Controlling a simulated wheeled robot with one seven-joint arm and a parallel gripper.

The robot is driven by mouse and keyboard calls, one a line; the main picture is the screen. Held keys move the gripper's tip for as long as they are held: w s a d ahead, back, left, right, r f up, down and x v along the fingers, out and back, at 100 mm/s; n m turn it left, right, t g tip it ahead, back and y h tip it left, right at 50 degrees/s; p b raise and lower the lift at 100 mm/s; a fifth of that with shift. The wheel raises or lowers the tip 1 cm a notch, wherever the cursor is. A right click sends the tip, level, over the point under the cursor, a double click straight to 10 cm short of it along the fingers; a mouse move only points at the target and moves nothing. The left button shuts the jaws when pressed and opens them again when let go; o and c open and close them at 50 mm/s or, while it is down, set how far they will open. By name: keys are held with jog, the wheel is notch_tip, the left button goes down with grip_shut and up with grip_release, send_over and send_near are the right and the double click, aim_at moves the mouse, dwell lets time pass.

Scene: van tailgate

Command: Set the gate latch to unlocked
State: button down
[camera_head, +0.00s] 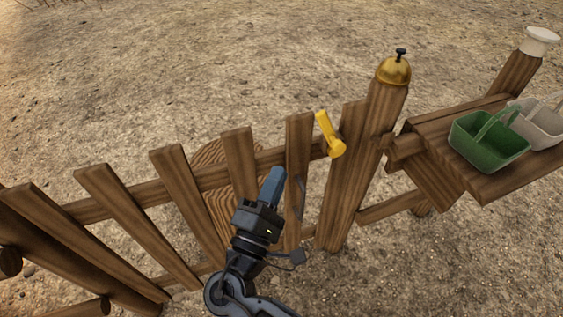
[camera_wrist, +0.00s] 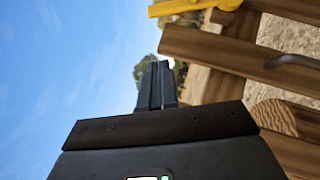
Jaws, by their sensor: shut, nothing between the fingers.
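The yellow gate latch (camera_head: 330,136) sits near the top of the gate, beside the thick post. Its lever points up and slightly left in the head view. In the wrist view the latch (camera_wrist: 195,6) shows at the top edge, partly cut off. My gripper (camera_head: 276,174) is shut and empty, in front of the gate, below and left of the latch and apart from it. In the wrist view its closed fingers (camera_wrist: 156,84) point up toward the sky. The wooden gate (camera_head: 240,160) has slanted pickets, and my gripper hides part of it.
A gold bell (camera_head: 394,69) tops the thick post. A wooden shelf (camera_head: 490,186) at the right holds a green basket (camera_head: 488,142) and a pale basket (camera_head: 538,122). A grey handle (camera_wrist: 292,61) is fixed on the gate, close to my gripper. Bare ground lies beyond.

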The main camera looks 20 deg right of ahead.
aim_at(319, 121)
jog(key=w+d+r+p, duration=0.3)
jog(key=w+d+r, duration=0.1)
jog(key=d, duration=0.5)
jog(key=shift+w, duration=0.9)
jog(key=shift+r, duration=0.1)
jog(key=shift+d+r+m+g+p, duration=0.4)
jog(key=shift+d+r+m+p, duration=0.15)
jog(key=shift+d, duration=0.25)
jog(key=shift+f, duration=0.1)
